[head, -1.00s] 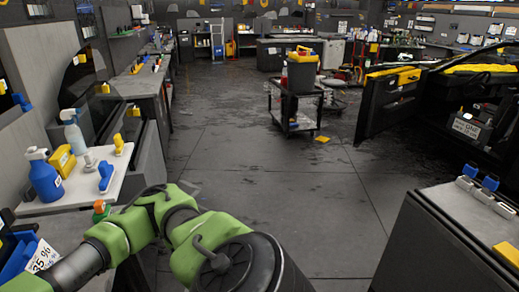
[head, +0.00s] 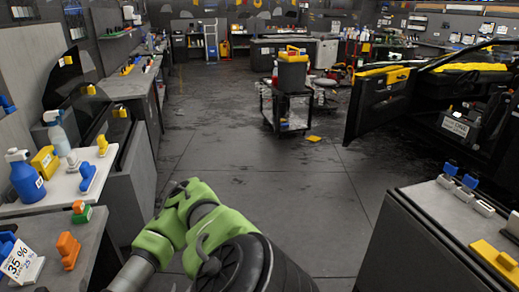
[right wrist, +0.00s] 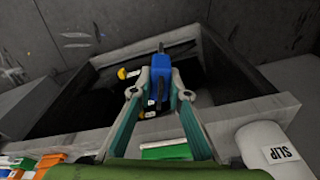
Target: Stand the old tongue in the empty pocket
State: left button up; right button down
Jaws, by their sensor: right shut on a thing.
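In the right wrist view my right gripper (right wrist: 160,95) is shut on a blue tool (right wrist: 161,75) with a dark end, held over a dark, open-topped box-like hollow (right wrist: 240,70). I cannot tell whether this tool is the old tongue. Two dark pieces with yellow tips (right wrist: 128,73) show in the hollow behind it. In the head view three grey pockets (head: 483,208) stand in a row on the right cabinet. Blue tools (head: 450,167) stand at the two farther ones; the nearest looks empty. Neither gripper shows in the head view.
A white tray (head: 62,192) on the left bench holds a blue spray bottle (head: 26,180) and other items. An orange block (head: 68,250) stands nearer.

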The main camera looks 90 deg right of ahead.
aim_at(482, 211)
jog(key=z, duration=1.5)
jog(key=i+l+z, duration=0.1)
jog(key=z, duration=0.4)
jog(key=i+l+z, duration=0.1)
jog(key=z, duration=0.35)
jog(key=i+l+z, duration=0.1)
jog(key=z, duration=0.4)
jog(key=i+z, duration=0.15)
jog(key=z, duration=0.35)
jog(key=i+j+z, duration=0.4)
jog(key=i, duration=0.15)
jog(key=i+j+z, duration=0.45)
jog(key=i+l, duration=0.1)
jog(key=i, duration=0.05)
